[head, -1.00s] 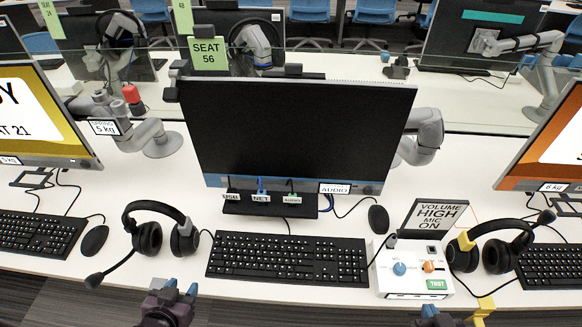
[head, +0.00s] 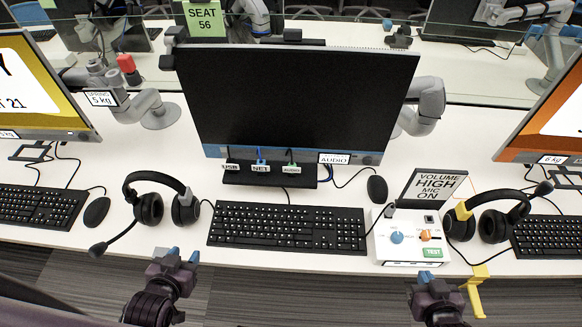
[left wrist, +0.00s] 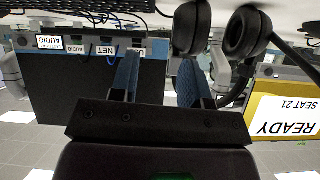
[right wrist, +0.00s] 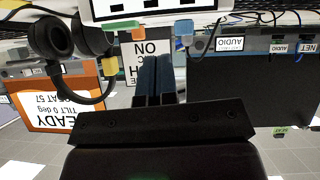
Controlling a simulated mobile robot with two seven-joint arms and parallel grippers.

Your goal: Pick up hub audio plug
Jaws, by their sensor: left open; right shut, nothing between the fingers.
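The black hub (head: 240,179) sits under the middle monitor, with USB, NET and AUDIO labels. The hub audio plug (head: 290,162) is small and stands behind the green AUDIO label, with a dark cable rising from it; its details are too small to tell. My left gripper (head: 183,256) is open and empty at the desk's front edge, in front of the left headset and well short of the hub. In the left wrist view its blue fingers (left wrist: 160,82) are apart. My right gripper (head: 428,277) is shut and empty before the desk edge, below the control box.
A keyboard (head: 288,228) lies between the desk edge and the hub. A headset (head: 152,207) is left of it. A mouse (head: 377,189), a white control box (head: 410,247) and another headset (head: 492,225) are to the right. The monitor (head: 295,95) overhangs the hub.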

